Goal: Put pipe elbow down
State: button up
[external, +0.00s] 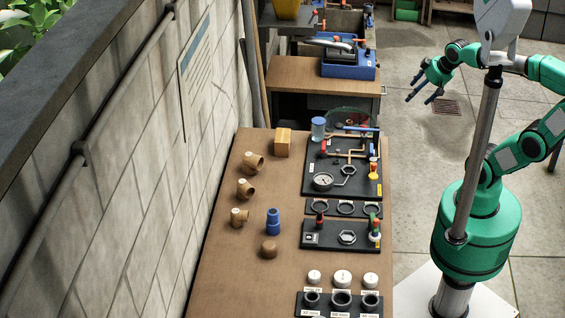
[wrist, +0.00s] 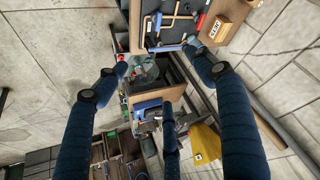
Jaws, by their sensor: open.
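Three brown pipe elbows stand in a column on the left of the wooden workbench (external: 215,290): a far elbow (external: 253,161), a middle elbow (external: 245,187) and a near elbow (external: 239,215). I cannot tell which one the task means. My gripper (external: 424,97) is open and empty, with its dark blue fingers spread. It is in the air over the floor, right of the bench and well apart from the elbows. In the wrist view my gripper's fingers (wrist: 160,80) are spread wide with nothing between them. No elbow shows clearly there.
Dark fitting boards with a gauge (external: 323,181) and valves fill the bench's right side. A wooden block (external: 282,142), a blue fitting (external: 273,222) and a brown cap (external: 269,249) stand near the elbows. A stone wall (external: 150,170) borders the left. Bare bench lies front left.

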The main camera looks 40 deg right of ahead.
jog(key=shift+m+g+h, duration=0.3)
jog(key=shift+g, duration=0.1)
jog(key=s, duration=0.1)
jog(key=s+d, duration=0.1)
jog(key=s, duration=0.1)
jog(key=s+d, duration=0.1)
jog(key=s, duration=0.1)
jog(key=shift+s+d+f, duration=0.1)
jog(key=shift+s+d, duration=0.05)
jog(key=shift+s, duration=0.05)
dwell(0.6)
